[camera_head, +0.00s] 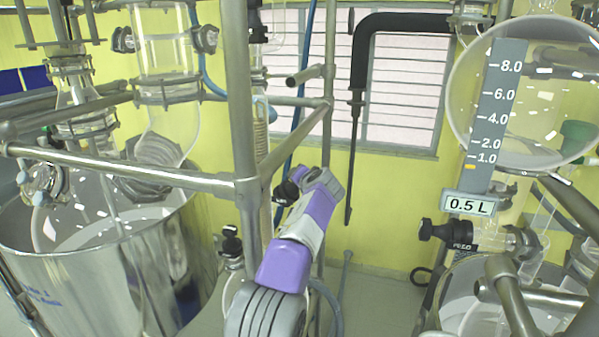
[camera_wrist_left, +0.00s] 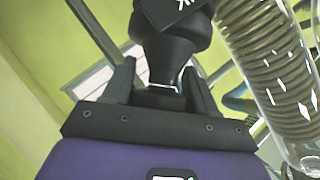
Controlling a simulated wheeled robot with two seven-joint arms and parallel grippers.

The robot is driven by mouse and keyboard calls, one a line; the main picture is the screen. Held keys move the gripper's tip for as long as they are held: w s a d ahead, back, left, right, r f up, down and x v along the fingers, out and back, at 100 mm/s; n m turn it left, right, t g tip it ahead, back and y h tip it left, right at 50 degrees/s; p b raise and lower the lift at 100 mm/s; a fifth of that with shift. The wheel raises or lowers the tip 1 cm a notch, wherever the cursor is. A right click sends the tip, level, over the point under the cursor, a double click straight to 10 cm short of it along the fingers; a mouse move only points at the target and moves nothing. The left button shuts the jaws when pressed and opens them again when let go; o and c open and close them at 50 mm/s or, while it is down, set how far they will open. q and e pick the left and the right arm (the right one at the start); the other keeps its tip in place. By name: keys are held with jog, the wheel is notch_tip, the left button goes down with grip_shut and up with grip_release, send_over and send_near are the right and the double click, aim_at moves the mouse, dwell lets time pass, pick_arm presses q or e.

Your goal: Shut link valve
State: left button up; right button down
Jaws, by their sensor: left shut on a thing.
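In the left wrist view, a black valve handle (camera_wrist_left: 172,48) with a white marking on its upper part sits between the two dark fingers of my left gripper (camera_wrist_left: 163,88). The fingers are shut on its narrow lower part. In the head view, my purple and grey left arm reaches up from the bottom middle, and my left gripper (camera_head: 290,188) is beside the upright steel frame post. The handle is hard to tell from the dark fingers there. The valve body is hidden. My right gripper is in neither view.
A glass coil (camera_wrist_left: 270,60) stands close at the right of the gripper in the wrist view. Steel frame bars (camera_head: 245,185) surround the arm. A steel vessel (camera_head: 110,270) is at left. Another black valve (camera_head: 450,232) and a "0.5 L" label (camera_head: 468,204) are at right.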

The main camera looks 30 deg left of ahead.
pick_arm(q)
jog(key=shift+r+m+h+p, duration=0.1)
jog(key=shift+m+h+p, duration=0.6)
jog(key=shift+p, duration=0.4)
jog(key=shift+f+m+p, duration=0.2)
jog(key=shift+m+p, duration=0.1)
jog(key=shift+p, duration=0.05)
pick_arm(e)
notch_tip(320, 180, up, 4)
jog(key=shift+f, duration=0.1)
pick_arm(q)
jog(key=shift+d, duration=0.1)
jog(key=o, duration=1)
jog(key=shift+c, duration=0.2)
jog(key=b+v, duration=0.3)
jog(key=v, duration=0.4)
jog(key=shift+s+r, duration=0.15)
jog(key=shift+s, duration=0.05)
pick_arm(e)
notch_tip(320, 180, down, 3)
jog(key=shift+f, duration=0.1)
